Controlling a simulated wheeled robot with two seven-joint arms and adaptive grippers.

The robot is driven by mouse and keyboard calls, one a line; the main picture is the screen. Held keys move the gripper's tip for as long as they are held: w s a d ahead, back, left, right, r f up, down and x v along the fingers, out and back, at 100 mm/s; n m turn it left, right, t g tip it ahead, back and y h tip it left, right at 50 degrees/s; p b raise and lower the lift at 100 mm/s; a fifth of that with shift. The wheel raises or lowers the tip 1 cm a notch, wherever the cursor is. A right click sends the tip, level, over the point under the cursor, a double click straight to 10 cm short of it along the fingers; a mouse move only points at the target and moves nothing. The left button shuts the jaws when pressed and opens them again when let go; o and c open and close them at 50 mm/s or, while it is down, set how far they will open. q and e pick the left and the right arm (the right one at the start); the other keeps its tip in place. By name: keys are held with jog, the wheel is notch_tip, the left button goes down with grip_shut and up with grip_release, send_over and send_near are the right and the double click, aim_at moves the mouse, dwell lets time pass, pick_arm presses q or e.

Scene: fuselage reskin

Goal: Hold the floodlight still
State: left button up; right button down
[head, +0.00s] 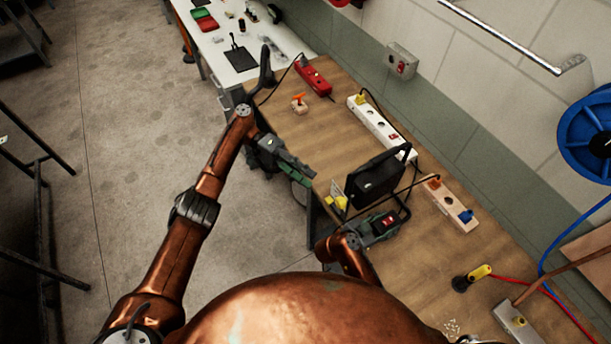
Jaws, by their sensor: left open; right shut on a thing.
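The black floodlight (375,182) stands on the wooden bench, with its dark tubular stand and handle around it. My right gripper (392,218) is at the floodlight's near side, low by the stand. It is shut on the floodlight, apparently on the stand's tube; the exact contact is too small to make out. My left gripper (298,172) is open and empty over the bench's left edge, to the left of the floodlight and apart from it.
A white power strip (380,127), a beige socket strip (449,204) and a red strip (314,76) lie on the bench (330,130). Black cables run among them. A yellow-ended connector (479,273) lies nearer me. A blue cable reel (590,135) is at the right wall.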

jog(key=c, duration=1.1)
grip_release()
